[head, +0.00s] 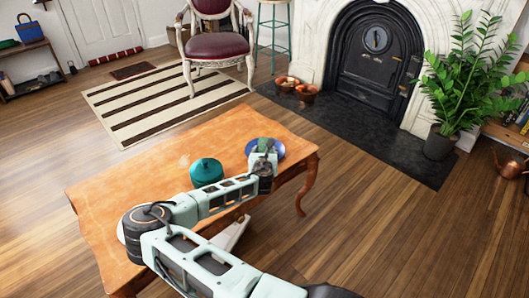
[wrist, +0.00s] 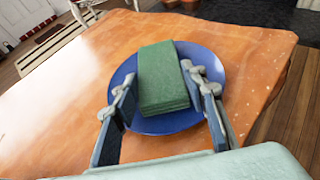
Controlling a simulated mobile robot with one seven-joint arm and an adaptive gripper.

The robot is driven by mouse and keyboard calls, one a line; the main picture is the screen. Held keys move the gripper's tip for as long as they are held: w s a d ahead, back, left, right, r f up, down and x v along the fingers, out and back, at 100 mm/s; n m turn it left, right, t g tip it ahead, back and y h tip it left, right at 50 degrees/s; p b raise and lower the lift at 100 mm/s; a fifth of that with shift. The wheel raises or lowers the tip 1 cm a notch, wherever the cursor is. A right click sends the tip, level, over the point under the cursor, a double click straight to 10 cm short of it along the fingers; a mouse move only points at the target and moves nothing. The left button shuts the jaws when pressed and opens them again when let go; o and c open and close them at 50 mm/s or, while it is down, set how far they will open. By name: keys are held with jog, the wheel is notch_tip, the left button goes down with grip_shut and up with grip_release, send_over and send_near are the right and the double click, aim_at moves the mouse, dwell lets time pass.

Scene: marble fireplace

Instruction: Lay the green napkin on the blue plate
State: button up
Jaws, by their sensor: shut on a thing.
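The green napkin (wrist: 163,75), a thick folded block, sits between the two fingers of my gripper (wrist: 162,88) in the wrist view. My gripper is shut on it. The round blue plate (wrist: 208,66) is directly below and behind the napkin, near one end of the orange wooden table. I cannot tell whether the napkin touches the plate. In the head view, my gripper (head: 263,151) covers much of the blue plate (head: 279,148), whose right side shows. The napkin is mostly hidden there.
A teal lidded pot (head: 206,171) stands on the wooden table (head: 130,180), left of my gripper. The table's far left part is clear. Beyond the table are an armchair (head: 216,45), a striped rug (head: 150,110), bowls (head: 306,93) by the hearth and a potted plant (head: 438,145).

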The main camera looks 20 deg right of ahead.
jog(key=shift+f, duration=0.3)
jog(key=o, duration=1)
jog(key=shift+s+a+r, duration=0.1)
jog(key=shift+s+r, duration=0.05)
jog(key=shift+r, duration=0.3)
jog(key=p+v, duration=0.3)
jog(key=v, duration=0.8)
jog(key=shift+s+a+r, duration=0.1)
jog(key=shift+s+r, duration=0.05)
jog(key=shift+s, duration=0.1)
